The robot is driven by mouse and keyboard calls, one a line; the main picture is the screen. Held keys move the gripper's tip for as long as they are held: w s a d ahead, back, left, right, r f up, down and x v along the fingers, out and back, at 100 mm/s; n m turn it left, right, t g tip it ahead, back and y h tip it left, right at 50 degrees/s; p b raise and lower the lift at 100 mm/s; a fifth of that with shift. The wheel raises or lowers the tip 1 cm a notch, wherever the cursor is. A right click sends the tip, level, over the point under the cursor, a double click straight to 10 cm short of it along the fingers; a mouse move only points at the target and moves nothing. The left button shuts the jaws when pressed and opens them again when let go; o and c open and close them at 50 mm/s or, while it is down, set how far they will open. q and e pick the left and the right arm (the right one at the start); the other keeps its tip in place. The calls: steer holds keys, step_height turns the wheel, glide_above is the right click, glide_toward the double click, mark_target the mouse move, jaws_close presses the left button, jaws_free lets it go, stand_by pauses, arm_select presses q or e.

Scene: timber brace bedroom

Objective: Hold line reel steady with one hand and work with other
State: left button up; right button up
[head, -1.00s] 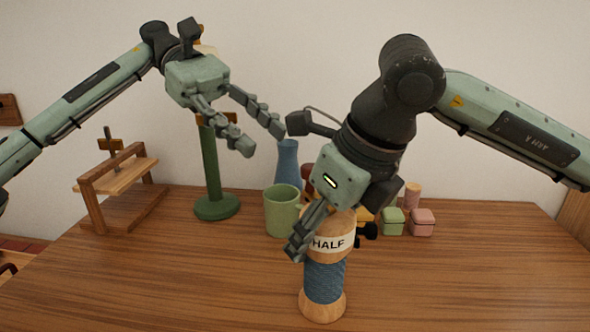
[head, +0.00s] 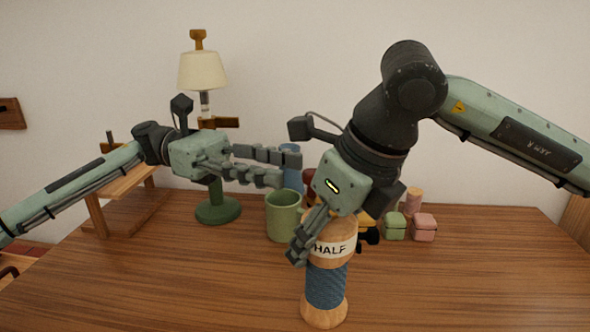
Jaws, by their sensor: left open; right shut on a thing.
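The line reel (head: 326,287) stands upright near the front of the table. It is a wooden spool with blue line around its middle and a pale label reading "HALF" on its upper part. My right gripper (head: 298,252) is shut on the reel's upper part from above and partly hides its top. My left gripper (head: 290,168) is open and empty, above and to the left of the reel, with its fingers pointing right. It is apart from the reel and passes in front of the lamp post and the blue bottle.
A green mug (head: 283,216) stands just behind-left of the reel. A lamp (head: 203,71) with a green base, a blue bottle (head: 291,178) and a wooden stand (head: 97,215) are further back. Green (head: 395,226) and pink (head: 424,227) boxes sit right. The table's front left is clear.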

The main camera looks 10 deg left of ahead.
mark_target(304, 173)
arm_select(q)
steer(key=shift+x, duration=1.65)
jaws_close()
